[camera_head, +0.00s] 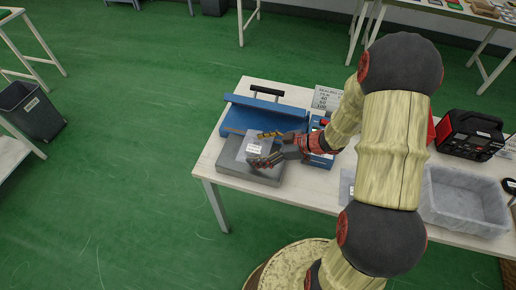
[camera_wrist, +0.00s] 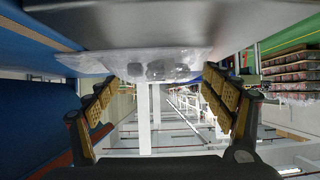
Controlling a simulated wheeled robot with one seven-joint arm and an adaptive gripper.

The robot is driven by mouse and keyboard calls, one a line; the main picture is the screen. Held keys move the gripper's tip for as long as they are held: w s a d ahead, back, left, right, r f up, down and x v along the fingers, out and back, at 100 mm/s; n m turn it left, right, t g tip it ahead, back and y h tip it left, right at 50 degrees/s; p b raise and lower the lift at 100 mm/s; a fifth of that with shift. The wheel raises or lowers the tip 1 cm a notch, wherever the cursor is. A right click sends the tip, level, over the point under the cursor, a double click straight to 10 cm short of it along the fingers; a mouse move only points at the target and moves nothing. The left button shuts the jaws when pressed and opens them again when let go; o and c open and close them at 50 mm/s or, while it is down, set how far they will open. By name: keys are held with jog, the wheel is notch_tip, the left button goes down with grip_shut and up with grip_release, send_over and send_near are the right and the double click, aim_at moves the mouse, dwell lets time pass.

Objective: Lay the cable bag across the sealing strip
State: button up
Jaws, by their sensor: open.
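The clear cable bag (camera_head: 252,147) with a white label lies over the grey platform and the blue bed of the sealer (camera_head: 233,121). The sealing strip itself I cannot make out; the sealer's blue bar (camera_head: 268,105) with its black handle stands behind the bag. My gripper (camera_head: 264,147) is at the bag's right side in the head view, its fingers apart on either side of the bag's near end. In the wrist view the bag (camera_wrist: 160,66) shows dark contents and lies just beyond the fingertips of my open gripper (camera_wrist: 161,78). Whether the fingers touch it I cannot tell.
A blue box with a red knob (camera_head: 323,124) and a sign (camera_head: 326,99) stand right of the sealer, close to my arm. A grey bin (camera_head: 465,207) and a black-red machine (camera_head: 469,134) stand farther right. The table's front-left edge (camera_head: 201,170) is near the platform.

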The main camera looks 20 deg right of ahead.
jog(key=shift+s+d+r, duration=0.1)
jog(key=shift+d+r, duration=0.05)
jog(key=shift+r, duration=0.15)
jog(key=p+v, duration=0.4)
jog(key=v, duration=0.6)
jog(key=shift+d+r, duration=0.1)
jog(key=shift+s+d+r+p, duration=0.25)
jog(key=shift+s+d+p, duration=0.15)
jog(key=shift+s+d, duration=0.05)
